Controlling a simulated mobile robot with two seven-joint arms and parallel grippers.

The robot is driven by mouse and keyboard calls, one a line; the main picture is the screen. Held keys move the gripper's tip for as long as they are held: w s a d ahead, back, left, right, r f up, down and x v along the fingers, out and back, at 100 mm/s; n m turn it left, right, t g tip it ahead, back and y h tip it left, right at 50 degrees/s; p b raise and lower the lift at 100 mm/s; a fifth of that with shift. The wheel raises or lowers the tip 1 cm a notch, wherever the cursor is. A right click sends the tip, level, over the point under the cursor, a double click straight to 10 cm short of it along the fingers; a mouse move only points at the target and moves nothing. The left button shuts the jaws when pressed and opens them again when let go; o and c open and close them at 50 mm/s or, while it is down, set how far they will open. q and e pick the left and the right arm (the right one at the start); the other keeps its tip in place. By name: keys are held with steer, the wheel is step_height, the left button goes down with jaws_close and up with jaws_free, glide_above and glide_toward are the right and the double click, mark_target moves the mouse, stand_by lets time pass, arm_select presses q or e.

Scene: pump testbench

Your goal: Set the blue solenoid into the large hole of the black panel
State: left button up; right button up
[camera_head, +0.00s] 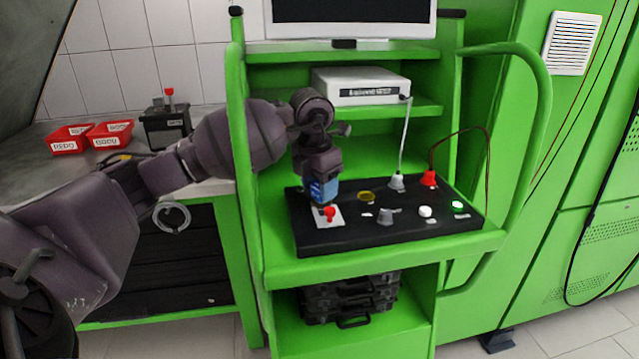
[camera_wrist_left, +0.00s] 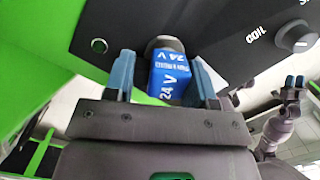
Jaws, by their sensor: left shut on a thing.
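My left gripper (camera_head: 322,192) is over the left part of the black panel (camera_head: 410,232). It is shut on the blue solenoid (camera_wrist_left: 168,75), a block marked 24 V that sits between the two blue fingers in the wrist view. The solenoid also shows in the head view (camera_head: 323,188), close above the panel. A grey round part shows at its far end against the panel. I cannot tell whether it touches the panel, and the large hole is not clearly seen. My right gripper (camera_wrist_left: 293,82) is small at the right of the wrist view; its opening is unclear.
A red switch on a white plate (camera_head: 337,218) is close to my left gripper. The green cart frame (camera_head: 246,160) rises beside my left arm.

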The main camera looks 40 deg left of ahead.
arm_select(q)
steer(key=shift+f, duration=0.1)
steer(key=o, duration=1.3)
steer(key=shift+c, duration=0.2)
arm_select(e)
steer(key=shift+s+d, duration=0.1)
